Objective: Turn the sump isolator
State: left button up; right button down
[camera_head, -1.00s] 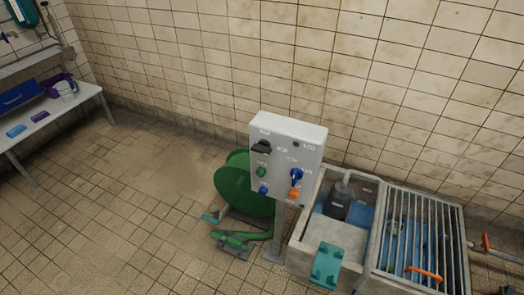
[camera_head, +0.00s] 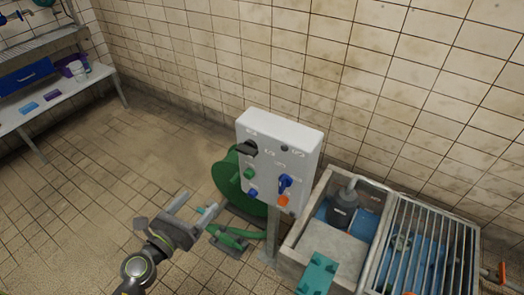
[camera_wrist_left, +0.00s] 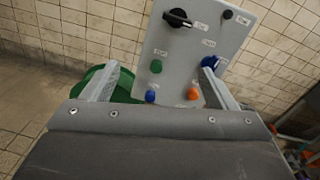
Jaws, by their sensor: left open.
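A pale grey control panel (camera_head: 266,183) stands on a post. It carries a black rotary handle (camera_head: 247,149) at upper left and a blue rotary handle (camera_head: 285,183) at right. The labels are too small to read, so I cannot tell which is the sump isolator. My left gripper (camera_head: 200,201) is open and empty, left of the panel and apart from it. In the left wrist view the black handle (camera_wrist_left: 178,18) and blue handle (camera_wrist_left: 210,62) show beyond the open fingers. My right gripper is not in view.
The panel also has a green button (camera_head: 249,174), a blue button (camera_head: 253,193) and an orange button (camera_head: 282,200). A green hose reel (camera_head: 227,180) stands behind it. A sump with a metal grating (camera_head: 425,250) lies right. Floor at left is clear.

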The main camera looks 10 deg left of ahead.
pick_arm(q)
notch_tip(320, 180, up, 3)
jog(key=d+m+h, duration=0.1)
jog(key=d+m, duration=0.1)
jog(key=m, duration=0.1)
jog(key=p, duration=0.2)
send_near(244, 152)
jog(key=x, duration=0.8)
jog(key=shift+w+d+f, duration=0.1)
jog(key=shift+w, duration=0.3)
jog(key=c, duration=1)
